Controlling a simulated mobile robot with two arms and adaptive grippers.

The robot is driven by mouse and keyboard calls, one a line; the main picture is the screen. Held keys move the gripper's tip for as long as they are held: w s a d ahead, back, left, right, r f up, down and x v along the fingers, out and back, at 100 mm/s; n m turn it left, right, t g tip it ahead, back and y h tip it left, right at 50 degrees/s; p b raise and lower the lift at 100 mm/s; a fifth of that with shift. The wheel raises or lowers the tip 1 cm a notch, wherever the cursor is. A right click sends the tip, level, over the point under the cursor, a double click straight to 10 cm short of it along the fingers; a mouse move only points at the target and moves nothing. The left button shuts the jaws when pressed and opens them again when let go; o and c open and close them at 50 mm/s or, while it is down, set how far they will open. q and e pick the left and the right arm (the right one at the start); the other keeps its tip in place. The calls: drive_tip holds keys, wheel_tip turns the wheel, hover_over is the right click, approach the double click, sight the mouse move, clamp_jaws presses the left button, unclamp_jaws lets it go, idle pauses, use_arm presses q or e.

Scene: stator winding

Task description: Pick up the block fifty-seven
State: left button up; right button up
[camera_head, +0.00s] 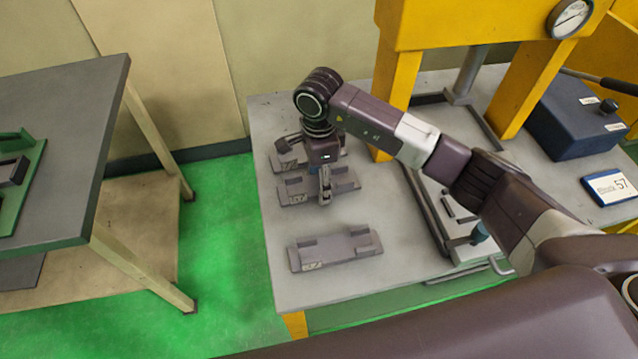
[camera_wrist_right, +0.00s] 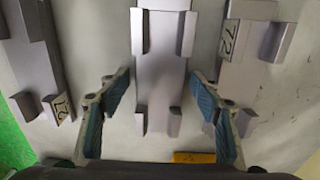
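Three grey metal blocks with raised lugs lie on the table: a near block (camera_head: 335,249), a middle block (camera_head: 345,181) and a far block (camera_head: 292,158). Their tags are too small to read in the head view. My right gripper (camera_head: 325,200) points down over the middle block. In the wrist view the right gripper (camera_wrist_right: 162,82) is open, its blue-padded fingers either side of a central block (camera_wrist_right: 160,75), whose tag I cannot see. The right-hand block (camera_wrist_right: 240,60) has a tag like "72"; the left-hand block (camera_wrist_right: 35,60) has a tag like "21", perhaps inverted. My left gripper is out of view.
A white-blue sign (camera_head: 610,186) showing "57" stands at the right by a dark blue box (camera_head: 570,120). A yellow press frame (camera_head: 398,90) stands behind my right arm. Bare grey table (camera_head: 290,280) surrounds the near block. Another table (camera_head: 70,110) stands at left.

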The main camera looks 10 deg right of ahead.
clamp_jaws()
drive_tip(key=shift+w+r, duration=0.1)
drive_tip(key=shift+r, duration=0.15)
